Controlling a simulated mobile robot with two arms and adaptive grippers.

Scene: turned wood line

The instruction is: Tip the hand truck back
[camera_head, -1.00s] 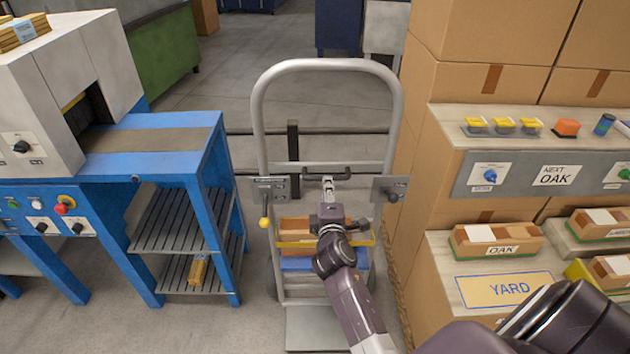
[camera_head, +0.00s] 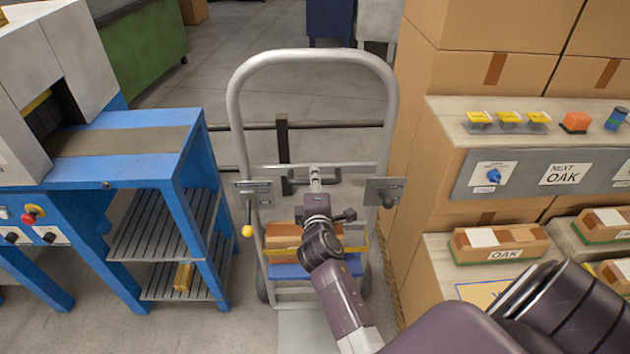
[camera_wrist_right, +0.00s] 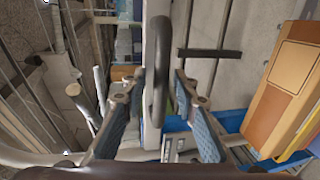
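The hand truck (camera_head: 233,130) stands upright, a grey tube frame with a rounded top hoop. A dark loop handle (camera_wrist_right: 157,60) sits at its middle crossbar. A plate with a yellow-knobbed lever (camera_head: 247,231) is on its left side, and a plate with a dark knob (camera_head: 388,201) on its right. My right gripper (camera_head: 315,178) is in front of the crossbar. In the right wrist view its open fingers (camera_wrist_right: 158,85) are on either side of the handle, with gaps showing. My left gripper is out of view.
A blue machine table with slatted shelves (camera_head: 180,165) stands close at left. A dark rail (camera_head: 283,145) stands behind the truck. Open floor lies beyond.

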